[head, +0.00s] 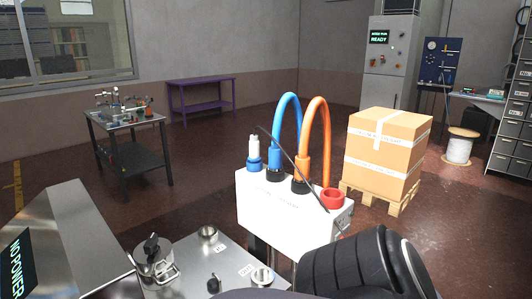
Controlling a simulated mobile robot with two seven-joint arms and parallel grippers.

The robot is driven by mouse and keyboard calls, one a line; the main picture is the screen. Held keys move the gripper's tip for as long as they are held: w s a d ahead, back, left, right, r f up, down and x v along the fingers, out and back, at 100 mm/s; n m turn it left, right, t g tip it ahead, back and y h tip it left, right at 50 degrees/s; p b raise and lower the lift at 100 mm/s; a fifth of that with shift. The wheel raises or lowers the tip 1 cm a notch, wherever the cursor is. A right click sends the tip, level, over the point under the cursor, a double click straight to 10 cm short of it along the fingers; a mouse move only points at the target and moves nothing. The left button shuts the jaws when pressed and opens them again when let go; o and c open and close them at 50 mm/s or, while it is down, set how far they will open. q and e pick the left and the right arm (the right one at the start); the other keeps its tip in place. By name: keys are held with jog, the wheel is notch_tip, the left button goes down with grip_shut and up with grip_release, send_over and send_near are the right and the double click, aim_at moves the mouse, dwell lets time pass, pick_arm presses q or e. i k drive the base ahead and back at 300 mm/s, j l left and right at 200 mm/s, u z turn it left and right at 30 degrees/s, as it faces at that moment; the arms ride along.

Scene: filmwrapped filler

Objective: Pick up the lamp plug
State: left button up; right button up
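I cannot tell for sure which thing is the lamp plug. A white socket box (288,212) stands in front of me. A white plug-like piece (254,146) stands upright in a blue ring (255,165) at its left end. A blue hose or cable (288,98) and an orange one (317,103) arch up from its top. A red ring (331,199) at its right end looks empty. A thin dark rod or cable crosses in front of the box's top. No gripper fingers show in the head view; a black ribbed part at bottom right seems to be my arm.
A steel bench (190,283) with metal cups and black knobs is at front left, beside a "NO POWER" screen (17,262). A taped carton (387,151) sits on a pallet (375,197) behind right. A black cart (139,161) stands at left. Floor between them is clear.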

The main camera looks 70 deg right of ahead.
aim_at(254, 157)
jog(key=z, duration=0.35)
jog(key=k+l+z, duration=0.15)
jog(key=z, duration=0.6)
jog(key=j+z, duration=0.1)
jog(key=z, duration=0.3)
jog(key=j+z, duration=0.1)
jog(key=z, duration=0.3)
jog(key=i+j+z, duration=0.1)
jog(key=z, duration=0.3)
jog(key=i+l, duration=0.2)
jog(key=l, duration=0.15)
jog(key=i+l+u, duration=0.1)
jog(key=l, duration=0.25)
jog(key=i+l, duration=0.25)
jog(key=l, duration=0.15)
jog(key=i+l+u, duration=0.1)
jog(key=l, duration=0.3)
jog(key=i+j, duration=0.05)
